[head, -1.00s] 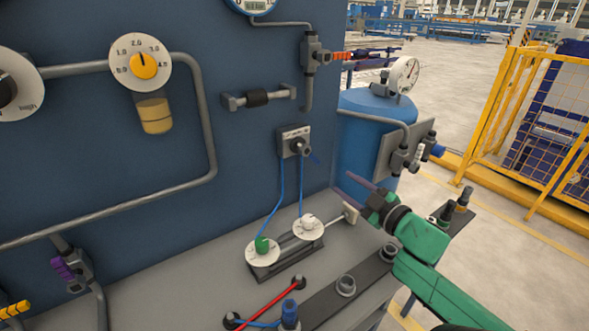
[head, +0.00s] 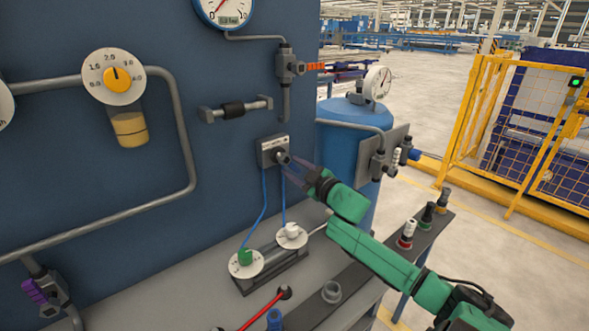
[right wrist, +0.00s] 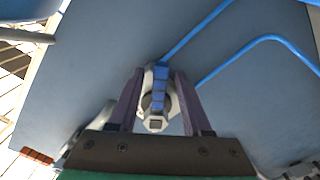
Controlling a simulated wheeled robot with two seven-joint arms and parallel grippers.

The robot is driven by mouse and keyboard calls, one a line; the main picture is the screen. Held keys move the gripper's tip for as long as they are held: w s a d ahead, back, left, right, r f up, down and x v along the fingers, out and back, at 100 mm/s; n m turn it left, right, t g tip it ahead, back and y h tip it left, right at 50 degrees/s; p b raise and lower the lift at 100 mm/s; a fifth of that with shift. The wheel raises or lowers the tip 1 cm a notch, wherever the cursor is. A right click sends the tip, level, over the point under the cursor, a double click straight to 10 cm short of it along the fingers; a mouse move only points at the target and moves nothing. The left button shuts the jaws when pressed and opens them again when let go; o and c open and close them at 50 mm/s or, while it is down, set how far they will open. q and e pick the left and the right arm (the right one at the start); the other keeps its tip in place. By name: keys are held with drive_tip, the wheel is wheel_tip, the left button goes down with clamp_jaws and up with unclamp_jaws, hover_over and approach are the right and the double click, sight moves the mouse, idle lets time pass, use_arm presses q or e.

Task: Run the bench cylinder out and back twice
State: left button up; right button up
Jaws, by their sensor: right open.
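The bench cylinder (head: 272,268) lies on the grey bench top, with a green knob (head: 245,257) and a white knob (head: 291,230) on round dials at its ends. Its rod points right, and its far end is hidden behind my right arm. A hand valve (head: 273,150) sits on the blue panel above it, with two blue hoses down to the cylinder. My right gripper (head: 288,165) is at the valve, open. In the right wrist view its fingers stand on either side of the valve's blue lever (right wrist: 161,78); I cannot tell whether they touch it. My left gripper is not in view.
A pressure gauge (head: 224,10), a regulator with a yellow knob (head: 117,77) and grey pipes are on the panel. A blue tank (head: 345,150) stands right of it. Several fittings (head: 406,235) stand along the bench's right edge. A yellow fence (head: 500,130) is further right.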

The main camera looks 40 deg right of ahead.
clamp_jaws()
idle(1.4)
